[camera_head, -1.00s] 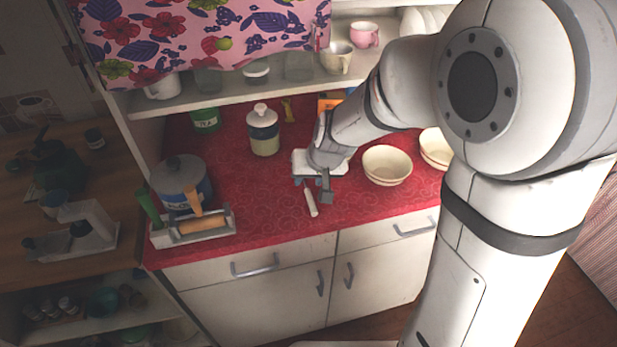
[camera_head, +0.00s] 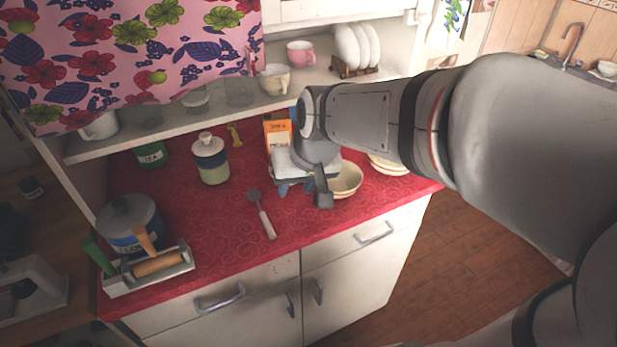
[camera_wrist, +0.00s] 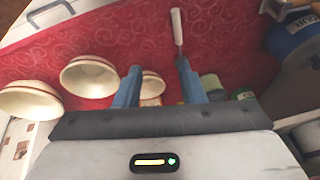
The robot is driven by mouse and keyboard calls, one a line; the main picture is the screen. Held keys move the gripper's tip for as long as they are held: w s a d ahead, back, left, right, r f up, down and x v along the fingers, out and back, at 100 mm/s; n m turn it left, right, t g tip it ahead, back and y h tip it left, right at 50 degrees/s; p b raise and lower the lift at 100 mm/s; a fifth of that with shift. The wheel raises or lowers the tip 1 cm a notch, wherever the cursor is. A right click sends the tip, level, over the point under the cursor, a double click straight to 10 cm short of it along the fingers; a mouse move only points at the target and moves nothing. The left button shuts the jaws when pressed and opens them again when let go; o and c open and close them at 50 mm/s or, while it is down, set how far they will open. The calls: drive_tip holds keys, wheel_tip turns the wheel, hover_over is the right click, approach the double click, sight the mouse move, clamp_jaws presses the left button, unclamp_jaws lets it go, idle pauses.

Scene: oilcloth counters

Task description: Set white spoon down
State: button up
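The white-handled spoon (camera_head: 265,217) lies on the red counter top (camera_head: 205,250), its grey head pointing to the back. It rests apart from my gripper (camera_head: 302,188), which hovers to its right, in front of a cream bowl (camera_head: 347,180). In the wrist view the spoon's white handle (camera_wrist: 177,27) shows past the tip of the right finger, and its head is largely hidden. There my gripper (camera_wrist: 158,70) has its two blue fingers spread, with nothing held between them.
A second bowl (camera_head: 388,165) is partly behind my arm. An orange box (camera_head: 277,130) stands behind the gripper. A lidded jar (camera_head: 211,160), a blue pot (camera_head: 130,222) and a rack with a rolling pin (camera_head: 158,263) stand left. The counter around the spoon is clear.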

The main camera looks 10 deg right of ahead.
drive_tip(key=s+d+f+m+h, duration=0.1)
drive_tip(key=s+d+h, duration=0.1)
drive_tip(key=s+d, duration=0.7)
drive_tip(key=shift+s+g, duration=0.4)
drive_tip(key=shift+s, duration=0.65)
